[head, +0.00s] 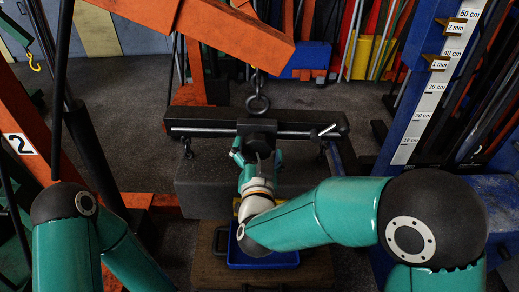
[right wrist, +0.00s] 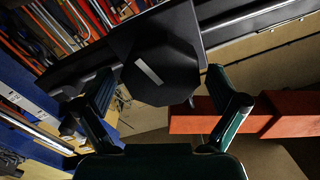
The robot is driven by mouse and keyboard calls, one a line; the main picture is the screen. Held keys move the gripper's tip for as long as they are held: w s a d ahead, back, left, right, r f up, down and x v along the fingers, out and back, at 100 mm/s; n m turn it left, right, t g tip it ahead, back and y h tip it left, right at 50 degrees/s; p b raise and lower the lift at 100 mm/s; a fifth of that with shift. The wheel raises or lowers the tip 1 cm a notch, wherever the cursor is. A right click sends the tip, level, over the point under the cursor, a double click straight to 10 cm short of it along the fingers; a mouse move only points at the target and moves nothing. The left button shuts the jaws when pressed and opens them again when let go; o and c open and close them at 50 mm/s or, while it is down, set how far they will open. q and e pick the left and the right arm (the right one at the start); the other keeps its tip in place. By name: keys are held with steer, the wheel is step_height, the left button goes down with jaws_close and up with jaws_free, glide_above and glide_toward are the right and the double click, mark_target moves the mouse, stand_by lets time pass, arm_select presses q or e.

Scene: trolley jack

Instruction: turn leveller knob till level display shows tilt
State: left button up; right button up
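The leveller is a dark bar (head: 205,122) with a screw rod along it, hanging from a ring and chain. Its black, many-sided knob (head: 257,131) is at the middle of the bar. In the right wrist view the knob (right wrist: 160,72) carries a pale line mark. My right gripper (head: 257,160) is just in front of the knob. Its fingers (right wrist: 161,85) are open, one on each side of the knob in that picture, with gaps visible; I cannot tell whether they reach around it. I cannot make out a level display. My left gripper is out of view.
A dark block (head: 200,190) hangs below the bar. The orange crane boom (head: 215,30) is above. A blue tray (head: 290,262) lies on a wooden surface below my right wrist. A blue post with a height scale (head: 425,105) stands at right.

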steer(key=shift+s, duration=0.1)
steer(key=s, duration=1.2)
steer(key=shift+w+d, duration=0.1)
steer(key=shift+w, duration=0.05)
